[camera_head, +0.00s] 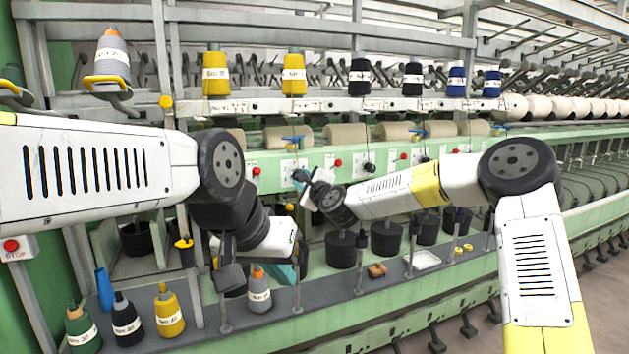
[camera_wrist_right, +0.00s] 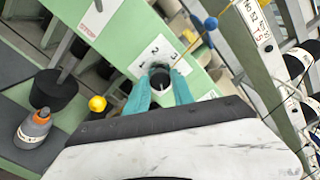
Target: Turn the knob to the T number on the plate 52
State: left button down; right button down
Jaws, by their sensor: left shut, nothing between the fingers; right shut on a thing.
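In the right wrist view a black knob (camera_wrist_right: 160,78) sits on a white plate (camera_wrist_right: 153,56) with printed digits, of which a 2 and a 3 can be made out. My right gripper (camera_wrist_right: 159,90) has its teal fingers on both sides of the knob, shut on it. In the head view my right gripper (camera_head: 300,178) is at a white plate (camera_head: 288,166) on the green machine rail; the knob is hidden there. My left gripper (camera_head: 284,271) is shut and empty, low beside a grey cone (camera_head: 259,293) with an orange top.
Several cones, including a yellow cone (camera_head: 169,312) and a black cone (camera_head: 126,318), stand on the lower shelf (camera_head: 335,312). Yellow spools (camera_head: 215,75) and blue spools (camera_head: 456,82) line the upper rail. A red button (camera_head: 338,163) is right of my right gripper.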

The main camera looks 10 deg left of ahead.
jog(key=c, duration=1.1)
grip_release()
jog(key=v, duration=0.7)
jog(key=shift+s+d, duration=0.2)
jog(key=shift+s, duration=0.15)
